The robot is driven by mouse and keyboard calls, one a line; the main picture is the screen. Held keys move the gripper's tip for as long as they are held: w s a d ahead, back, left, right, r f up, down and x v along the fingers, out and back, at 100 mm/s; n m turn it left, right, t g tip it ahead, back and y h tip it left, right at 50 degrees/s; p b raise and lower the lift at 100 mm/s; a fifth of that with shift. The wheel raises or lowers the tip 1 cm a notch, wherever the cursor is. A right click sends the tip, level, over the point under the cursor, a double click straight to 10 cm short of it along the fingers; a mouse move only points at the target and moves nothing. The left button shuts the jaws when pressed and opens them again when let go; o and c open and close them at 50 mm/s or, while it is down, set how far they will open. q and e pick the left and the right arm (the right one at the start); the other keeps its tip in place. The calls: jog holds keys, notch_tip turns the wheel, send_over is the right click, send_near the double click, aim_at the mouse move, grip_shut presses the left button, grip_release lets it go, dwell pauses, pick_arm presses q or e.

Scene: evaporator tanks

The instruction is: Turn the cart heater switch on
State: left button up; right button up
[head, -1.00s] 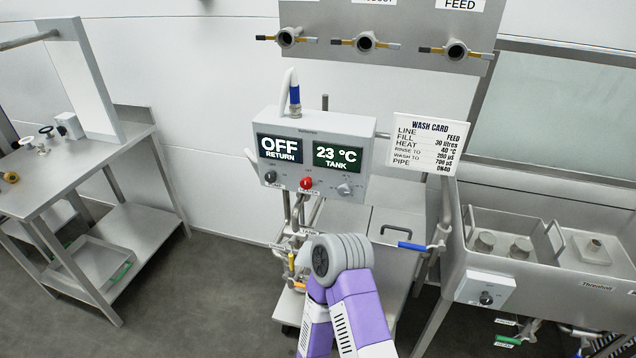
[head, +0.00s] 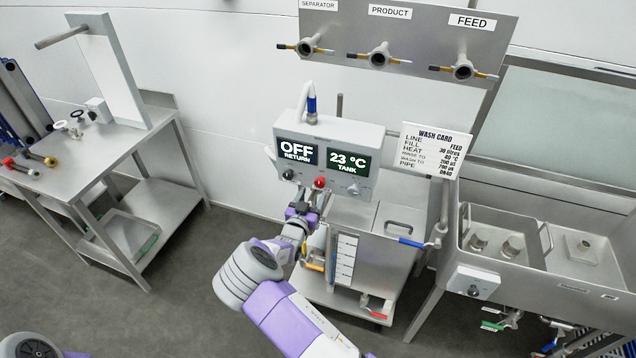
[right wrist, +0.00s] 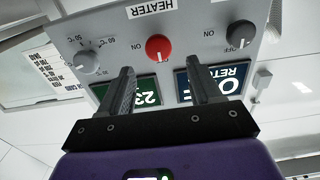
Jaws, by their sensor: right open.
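The cart control box (head: 335,143) stands mid-view. It reads "OFF RETURN" and "23 °C TANK". A red knob (head: 319,183) sits low on its front. The right wrist view is upside down and shows this red knob (right wrist: 159,47) beside the label "HEATER" (right wrist: 150,8), with "ON" printed left of it. The knob's setting is hard to tell. My right gripper (head: 309,204) is just below the knob in the head view. In the right wrist view its two fingers (right wrist: 160,78) are apart and empty, pointing towards the knob. My left gripper is out of view.
A dark knob (right wrist: 240,34) and a grey temperature dial (right wrist: 87,62) flank the red knob. A wash card (head: 434,150) hangs right of the box. Feed valves (head: 462,68) are above, a sink (head: 590,285) is right, and a steel table (head: 75,165) is left.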

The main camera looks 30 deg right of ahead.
aim_at(319, 184)
jog(key=x, duration=0.6)
jog(key=shift+f, duration=0.1)
jog(key=shift+c, duration=0.2)
jog(key=c, duration=1)
